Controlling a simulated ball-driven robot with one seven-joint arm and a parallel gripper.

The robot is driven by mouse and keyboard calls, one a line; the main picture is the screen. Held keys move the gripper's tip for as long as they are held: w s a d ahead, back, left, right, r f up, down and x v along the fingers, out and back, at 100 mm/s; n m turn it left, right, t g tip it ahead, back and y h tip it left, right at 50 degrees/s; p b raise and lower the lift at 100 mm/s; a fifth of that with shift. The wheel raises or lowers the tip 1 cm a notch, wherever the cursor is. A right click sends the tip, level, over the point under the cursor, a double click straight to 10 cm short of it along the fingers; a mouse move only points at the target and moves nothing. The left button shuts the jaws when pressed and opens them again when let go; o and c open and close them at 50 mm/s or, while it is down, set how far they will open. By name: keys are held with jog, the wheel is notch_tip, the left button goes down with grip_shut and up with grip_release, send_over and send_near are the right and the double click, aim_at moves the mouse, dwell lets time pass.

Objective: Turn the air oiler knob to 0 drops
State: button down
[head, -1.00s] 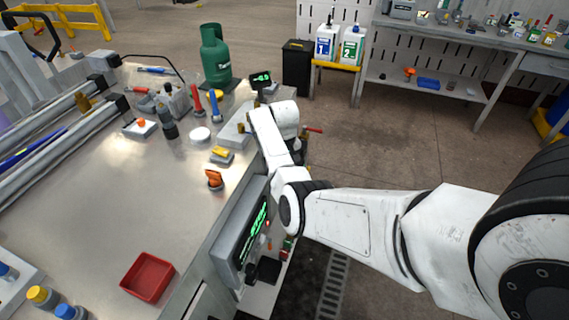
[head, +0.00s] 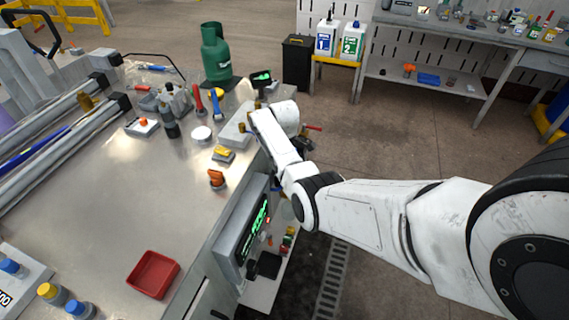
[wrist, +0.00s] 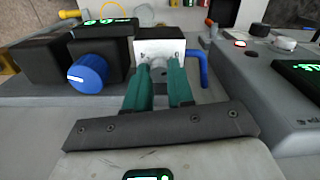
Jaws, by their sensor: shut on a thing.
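In the wrist view my gripper (wrist: 161,72) reaches forward with two green fingers. They are shut on a small grey knob (wrist: 158,65) at the front of a silver block with a black top (wrist: 172,46). The fingers hide most of this knob, and I cannot read any drop scale or setting. A blue knob (wrist: 88,73) with a white mark sits on a black unit to the left, apart from the fingers. In the head view my arm reaches to the bench's right edge and hides the fingertips.
A blue bent tube (wrist: 200,68) runs just right of the fingers. A grey panel with a green display (wrist: 300,72) stands further right. On the bench are a red tray (head: 153,274), an orange valve (head: 216,179) and a green gas bottle (head: 215,52). A screen (head: 243,228) stands near my forearm.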

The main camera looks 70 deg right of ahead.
jog(key=shift+r+n, duration=0.1)
jog(key=shift+n, duration=0.4)
jog(key=shift+w, duration=0.1)
jog(key=c, duration=1)
grip_release()
notch_tip(320, 180, up, 11)
jog(key=shift+f, duration=0.15)
